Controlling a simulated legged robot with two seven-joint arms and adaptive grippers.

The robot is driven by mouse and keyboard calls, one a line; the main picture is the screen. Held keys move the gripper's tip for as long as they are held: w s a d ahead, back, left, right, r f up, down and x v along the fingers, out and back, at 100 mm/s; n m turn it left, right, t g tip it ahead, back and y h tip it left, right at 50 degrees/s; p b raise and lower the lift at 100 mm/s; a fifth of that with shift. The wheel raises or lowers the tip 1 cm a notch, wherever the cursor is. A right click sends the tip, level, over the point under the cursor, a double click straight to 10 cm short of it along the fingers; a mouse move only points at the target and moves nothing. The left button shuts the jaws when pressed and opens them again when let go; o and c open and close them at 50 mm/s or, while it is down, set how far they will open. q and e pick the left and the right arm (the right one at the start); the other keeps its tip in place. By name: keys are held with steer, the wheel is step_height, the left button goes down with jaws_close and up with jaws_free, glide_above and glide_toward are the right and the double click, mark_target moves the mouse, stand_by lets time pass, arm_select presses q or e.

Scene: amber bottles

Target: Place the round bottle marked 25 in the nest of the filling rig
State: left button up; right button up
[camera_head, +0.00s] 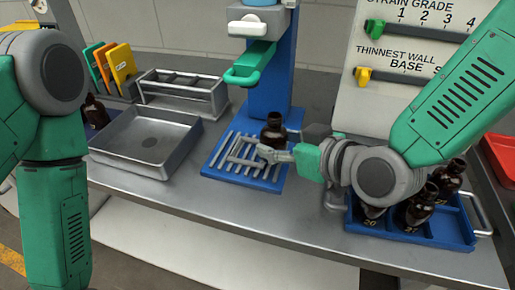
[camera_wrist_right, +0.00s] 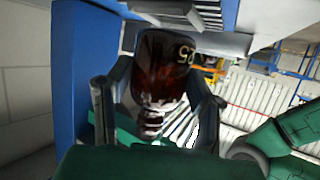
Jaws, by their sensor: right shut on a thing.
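The brown round bottle (camera_head: 273,131) is upright over the slatted blue base of the filling rig (camera_head: 215,172), in front of its blue column. In the right wrist view the bottle (camera_wrist_right: 160,70) shows the number 25, upside down. My right gripper (camera_head: 268,153) is shut on it, one finger on each side. Its lower part is hidden by the gripper in the head view, so I cannot tell whether it touches the base. The nest is not clearly distinguishable. My left arm hangs at the left; its gripper is out of view.
A blue tray (camera_head: 409,236) with several brown bottles stands at right, partly under my right arm. An empty grey metal tray (camera_head: 118,152) and a metal rack (camera_head: 183,91) are left of the rig. A teal part (camera_head: 250,64) of the rig juts out above the bottle.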

steer(key=w+a, duration=0.4)
steer(key=shift+w+a+r, duration=0.1)
steer(key=shift+w+a, duration=0.05)
steer(key=shift+a, duration=0.15)
steer(key=shift+w+a, duration=0.2)
steer(key=shift+a, duration=0.2)
steer(key=f, duration=0.1)
steer(key=d+f, duration=0.1)
steer(key=f, duration=0.1)
steer(key=shift+f, duration=0.25)
steer(key=shift+w+d, duration=0.1)
steer(key=shift+d, duration=0.05)
steer(key=shift+a+f, duration=0.15)
steer(key=shift+a, duration=0.05)
steer(key=o, duration=1.2)
steer(key=shift+a, duration=0.15)
arm_select(q)
steer(key=shift+a+f, duration=0.1)
steer(key=shift+a, duration=0.4)
arm_select(e)
steer(key=shift+a, duration=0.15)
